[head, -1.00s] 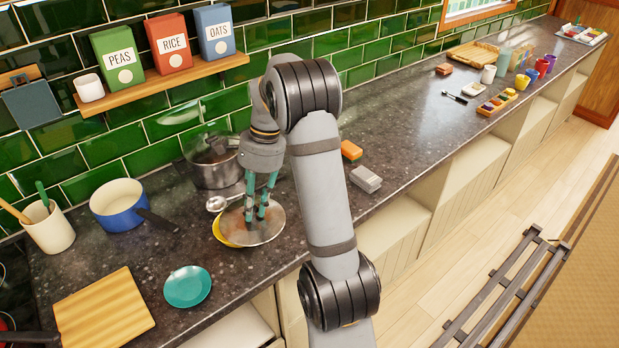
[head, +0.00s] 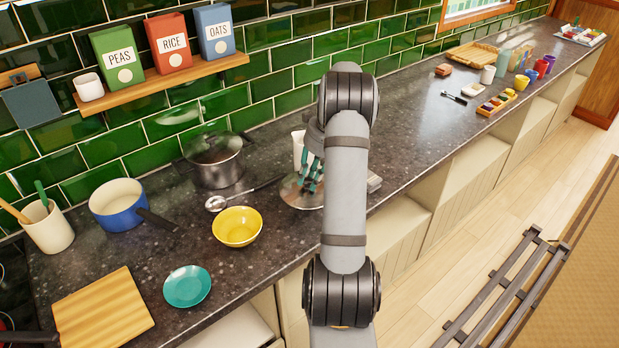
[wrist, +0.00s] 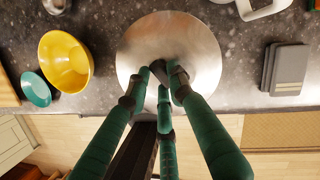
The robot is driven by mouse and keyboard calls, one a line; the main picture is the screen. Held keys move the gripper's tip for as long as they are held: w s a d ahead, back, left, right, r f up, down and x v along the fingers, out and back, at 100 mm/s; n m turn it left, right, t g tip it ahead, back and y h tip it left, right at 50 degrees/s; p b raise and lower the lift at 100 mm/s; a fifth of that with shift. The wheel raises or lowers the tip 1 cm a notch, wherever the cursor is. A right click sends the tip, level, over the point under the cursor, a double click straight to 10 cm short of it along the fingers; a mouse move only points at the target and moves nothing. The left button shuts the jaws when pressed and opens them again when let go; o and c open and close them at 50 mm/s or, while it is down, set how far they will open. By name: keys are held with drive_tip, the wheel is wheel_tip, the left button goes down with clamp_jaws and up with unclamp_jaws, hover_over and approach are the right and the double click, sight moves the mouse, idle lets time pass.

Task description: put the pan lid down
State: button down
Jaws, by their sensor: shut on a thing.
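The pan lid is a round steel disc (head: 297,194), partly hidden behind my arm in the head view. In the wrist view the lid (wrist: 140,45) lies flat below my fingers, over the dark counter. My gripper (head: 312,183) has green fingers that close together at the lid's middle, and it is shut on the lid. The fingertips (wrist: 165,72) cover the gripped part. Whether the lid touches the counter or hangs just above it, I cannot tell.
A yellow bowl (head: 237,228) and a spoon (head: 217,203) are left of the lid. A white vessel (head: 298,150) stands behind it. A grey block (wrist: 287,68) is close on its right. A lidded pot (head: 216,165) stands at the back. Counter (head: 420,125) farther right is clear.

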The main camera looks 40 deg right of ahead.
sight(310, 195)
drive_tip(key=shift+f, duration=0.15)
wheel_tip(310, 195, down, 6)
drive_tip(key=b, duration=0.5)
drive_tip(key=shift+f+b, duration=0.15)
drive_tip(key=shift+b, duration=0.25)
drive_tip(key=shift+f, duration=0.25)
drive_tip(key=c, duration=1.4)
unclamp_jaws()
drive_tip(key=shift+c, duration=0.2)
drive_tip(key=c, duration=0.4)
drive_tip(key=shift+r, duration=0.1)
drive_tip(key=shift+p+v, duration=1.75)
drive_tip(key=shift+v, duration=0.7)
